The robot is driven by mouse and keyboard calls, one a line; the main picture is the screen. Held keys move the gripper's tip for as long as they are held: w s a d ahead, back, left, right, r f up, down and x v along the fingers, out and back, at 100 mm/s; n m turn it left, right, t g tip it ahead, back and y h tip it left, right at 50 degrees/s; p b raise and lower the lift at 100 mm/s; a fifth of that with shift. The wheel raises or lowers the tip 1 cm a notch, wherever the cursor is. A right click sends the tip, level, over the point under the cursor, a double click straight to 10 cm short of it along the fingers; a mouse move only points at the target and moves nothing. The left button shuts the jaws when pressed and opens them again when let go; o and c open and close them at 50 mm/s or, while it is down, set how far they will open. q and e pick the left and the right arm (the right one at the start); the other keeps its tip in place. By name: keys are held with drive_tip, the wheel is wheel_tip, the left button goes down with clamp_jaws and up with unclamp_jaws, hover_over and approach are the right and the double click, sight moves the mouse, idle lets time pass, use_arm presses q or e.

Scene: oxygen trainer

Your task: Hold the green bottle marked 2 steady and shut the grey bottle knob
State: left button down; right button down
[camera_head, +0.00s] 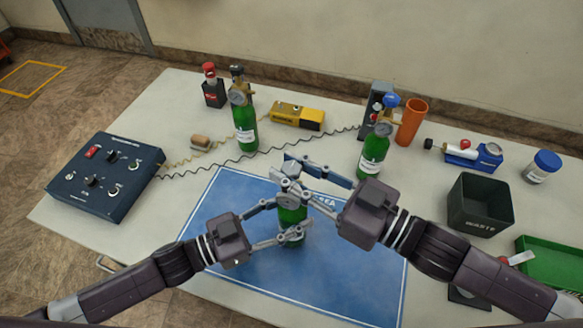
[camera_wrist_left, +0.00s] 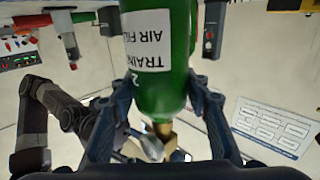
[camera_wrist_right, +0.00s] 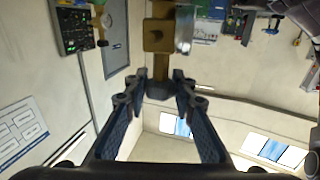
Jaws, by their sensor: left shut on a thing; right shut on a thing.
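The green bottle marked 2 (camera_head: 292,214) stands upright on the blue mat (camera_head: 235,265), partly hidden by my grippers. Its white label and the digit 2 show upside down in the left wrist view (camera_wrist_left: 158,90). My left gripper (camera_head: 280,222) is shut around the bottle's body, a finger on each side. My right gripper (camera_head: 298,182) is above it, shut on the knob at the bottle's top. In the right wrist view the grey knob (camera_wrist_right: 158,90) sits between the fingertips, below a brass valve body (camera_wrist_right: 158,38). The knob is mostly hidden in the head view.
Two other green bottles stand behind, one with a black knob (camera_head: 245,125) and one with a blue knob (camera_head: 374,152). A control box (camera_head: 100,170) is at left. A waste bin (camera_head: 480,205) and green tray (camera_head: 550,262) are at right. An orange cup (camera_head: 411,121) stands behind.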

sight(300, 176)
drive_tip(key=shift+r, duration=0.15)
drive_tip(key=c, duration=1.6)
unclamp_jaws()
drive_tip(key=shift+d, duration=0.15)
drive_tip(key=v, duration=0.5)
drive_tip(key=shift+s+f, duration=0.1)
drive_tip(key=shift+f, duration=0.15)
use_arm(q)
drive_tip(key=shift+a, duration=0.1)
use_arm(e)
drive_tip(key=shift+v, duration=3.4)
drive_tip(key=shift+r, duration=0.15)
use_arm(q)
drive_tip(key=c, duration=1)
unclamp_jaws()
